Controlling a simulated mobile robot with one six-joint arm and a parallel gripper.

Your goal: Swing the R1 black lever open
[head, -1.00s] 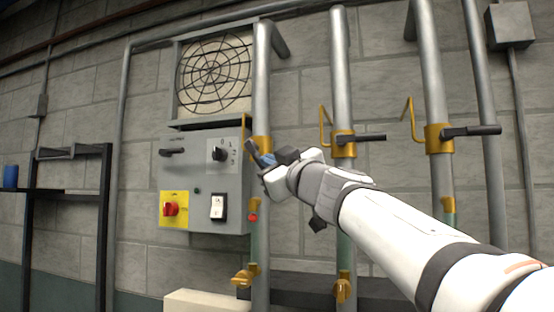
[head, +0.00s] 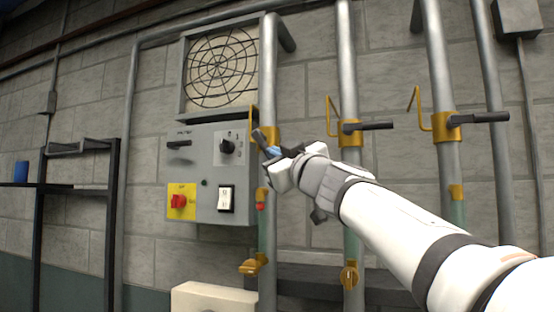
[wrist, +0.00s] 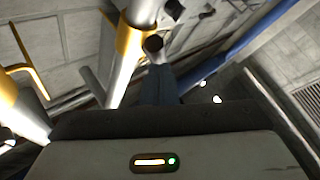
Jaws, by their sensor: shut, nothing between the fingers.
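Three upright pipes carry yellow valve collars. The left collar (head: 270,133) has a black lever (head: 259,138) whose end shows beside my fingertips. I cannot read an R1 label, so I cannot tell which lever is R1. My gripper (head: 272,151) is shut and empty at the left collar, just right of and below that lever end. In the wrist view the dark round lever end (wrist: 153,43) lies just beyond my blue fingers (wrist: 160,84), by the yellow collar (wrist: 128,42). Whether they touch is unclear. The middle lever (head: 370,126) and right lever (head: 485,118) both point right.
A grey control box (head: 208,170) with a red knob and switches is left of the left pipe, below a round fan grille (head: 221,68). Yellow brackets (head: 413,105) rise beside the valves. Smaller yellow valves (head: 349,275) sit low on the pipes. A dark shelf (head: 85,187) stands far left.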

